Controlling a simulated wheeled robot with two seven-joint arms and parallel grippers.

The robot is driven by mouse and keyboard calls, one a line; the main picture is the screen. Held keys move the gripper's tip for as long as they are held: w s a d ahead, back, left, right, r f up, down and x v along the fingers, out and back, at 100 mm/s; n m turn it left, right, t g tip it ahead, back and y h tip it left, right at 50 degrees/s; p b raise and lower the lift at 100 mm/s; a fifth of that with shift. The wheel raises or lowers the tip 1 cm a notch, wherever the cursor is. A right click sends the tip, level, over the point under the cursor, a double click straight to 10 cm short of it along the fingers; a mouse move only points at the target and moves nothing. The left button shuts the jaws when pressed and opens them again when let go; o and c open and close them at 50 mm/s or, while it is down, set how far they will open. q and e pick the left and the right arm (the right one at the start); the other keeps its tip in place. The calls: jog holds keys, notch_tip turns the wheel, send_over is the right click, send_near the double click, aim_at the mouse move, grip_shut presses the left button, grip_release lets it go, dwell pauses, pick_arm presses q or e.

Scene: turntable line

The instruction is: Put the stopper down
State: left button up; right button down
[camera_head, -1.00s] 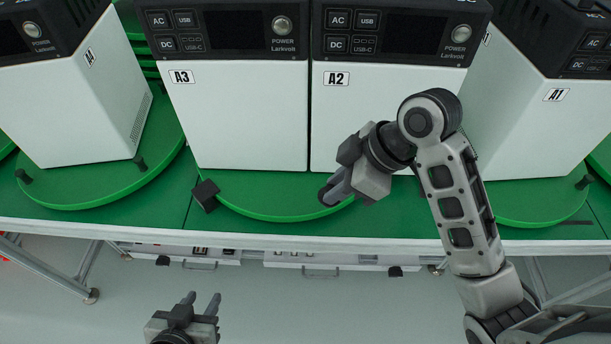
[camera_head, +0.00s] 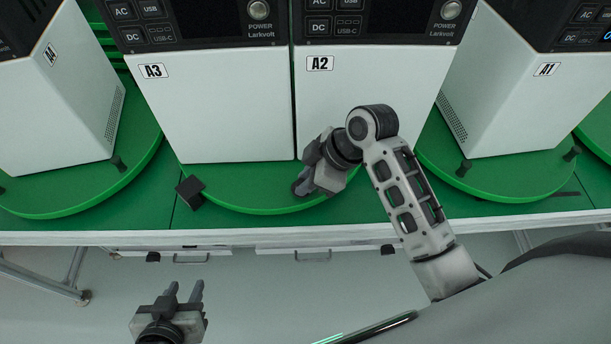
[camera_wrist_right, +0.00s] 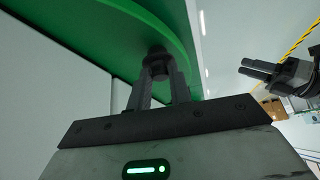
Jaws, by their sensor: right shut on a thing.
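The stopper (camera_wrist_right: 157,62) is a short dark peg. In the right wrist view it sits between the fingertips of my right gripper (camera_wrist_right: 158,80), which is shut on it. It is at the rim of a green turntable (camera_wrist_right: 150,22), and I cannot tell whether it touches it. In the head view my right gripper (camera_head: 303,185) is at the front rim of the middle turntable (camera_head: 250,208), below the box marked A2 (camera_head: 350,110), and hides the stopper. My left gripper (camera_head: 183,290) is open and empty in front of the table, low in the picture.
Boxes A3 (camera_head: 215,115), A4 (camera_head: 60,110) and A1 (camera_head: 510,95) stand close behind. Dark pegs (camera_head: 118,163) (camera_head: 464,168) stand on the side turntables. A black block (camera_head: 190,192) is by the middle turntable's left rim. The floor in front is open.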

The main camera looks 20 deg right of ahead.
jog(key=shift+f, duration=0.15)
jog(key=c, duration=1.3)
grip_release()
jog(key=shift+o, duration=0.2)
jog(key=shift+r, duration=0.25)
jog(key=v, duration=1.2)
jog(key=shift+w, duration=0.1)
